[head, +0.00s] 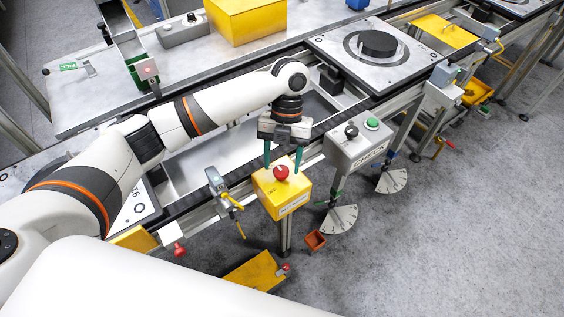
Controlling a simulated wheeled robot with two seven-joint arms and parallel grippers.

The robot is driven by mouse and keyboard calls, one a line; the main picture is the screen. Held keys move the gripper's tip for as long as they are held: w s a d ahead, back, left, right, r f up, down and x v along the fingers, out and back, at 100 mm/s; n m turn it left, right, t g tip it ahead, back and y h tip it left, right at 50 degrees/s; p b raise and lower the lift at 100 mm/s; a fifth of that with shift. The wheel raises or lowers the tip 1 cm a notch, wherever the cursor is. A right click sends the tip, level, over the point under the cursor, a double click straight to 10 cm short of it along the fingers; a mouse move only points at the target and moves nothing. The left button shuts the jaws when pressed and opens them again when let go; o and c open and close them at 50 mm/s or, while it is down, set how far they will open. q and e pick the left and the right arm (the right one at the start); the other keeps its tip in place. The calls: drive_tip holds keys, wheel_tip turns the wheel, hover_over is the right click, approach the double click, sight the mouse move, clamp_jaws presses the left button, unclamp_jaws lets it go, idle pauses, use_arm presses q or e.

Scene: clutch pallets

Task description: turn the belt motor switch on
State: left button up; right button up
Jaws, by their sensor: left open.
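A yellow switch box (270,197) with a red knob (281,173) on top stands on a post at the front of the conveyor. Small dark lettering, apparently "OFF", is on its top, and the white label on its front is too small to read. The knob's exact turn cannot be told. My left gripper (283,168) points down over the box. Its two teal fingers are apart, one on each side of the knob, with nothing seen held; contact with the knob cannot be told. My right gripper is not in view.
A grey CHECK box (350,153) with a black knob and green button is right of the yellow box. A valve with a yellow handle (231,200) is to the left. A pallet with a dark disc (330,47) sits on the conveyor. Floor at right is mostly clear.

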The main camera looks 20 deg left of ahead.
use_arm(q)
drive_tip(key=b+v, duration=0.1)
drive_tip(key=v, duration=0.9)
drive_tip(key=shift+w+r, duration=0.25)
drive_tip(key=shift+r, duration=0.1)
drive_tip(key=shift+a+f, duration=0.1)
